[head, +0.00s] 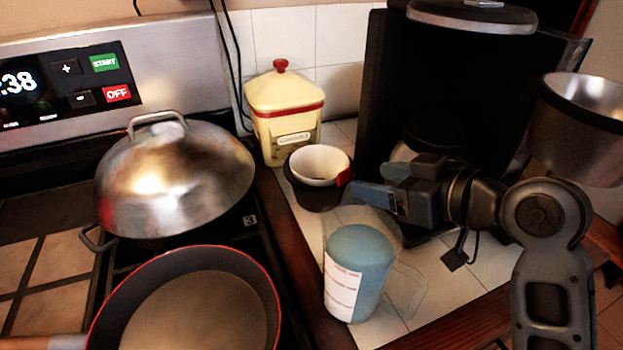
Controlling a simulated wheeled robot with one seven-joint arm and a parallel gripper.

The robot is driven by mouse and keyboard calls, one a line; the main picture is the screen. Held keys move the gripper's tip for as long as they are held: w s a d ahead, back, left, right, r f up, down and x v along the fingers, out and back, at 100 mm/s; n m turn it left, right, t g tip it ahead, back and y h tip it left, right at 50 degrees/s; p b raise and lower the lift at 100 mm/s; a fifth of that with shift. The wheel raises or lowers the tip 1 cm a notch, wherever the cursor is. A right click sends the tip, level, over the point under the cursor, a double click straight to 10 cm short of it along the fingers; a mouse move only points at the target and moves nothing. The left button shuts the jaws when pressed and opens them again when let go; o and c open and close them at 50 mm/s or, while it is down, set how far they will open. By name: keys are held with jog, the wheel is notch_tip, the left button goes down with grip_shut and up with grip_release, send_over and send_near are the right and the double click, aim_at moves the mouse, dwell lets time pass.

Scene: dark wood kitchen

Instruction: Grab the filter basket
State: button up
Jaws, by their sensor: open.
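The filter basket (318,193) looks like a small black cup with a white filter inside and a red tab on its right side. It stands upright on the tiled counter, in front of the cream canister. My gripper (367,181) reaches in from the right, its fingers just to the right of the red tab. The fingers are open with nothing seen between them. In this view I cannot tell whether a finger touches the tab.
A black coffee maker (440,90) stands behind my arm. A cream canister (284,115) is behind the basket. A domed pot (172,180) and a pan (205,300) are on the stove.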

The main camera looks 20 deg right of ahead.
aim_at(345, 176)
jog(key=shift+p+x, duration=0.35)
jog(key=shift+x, duration=3.15)
jog(key=shift+d+f, duration=0.1)
jog(key=shift+f, duration=0.1)
jog(key=shift+s, duration=0.1)
grip_shut()
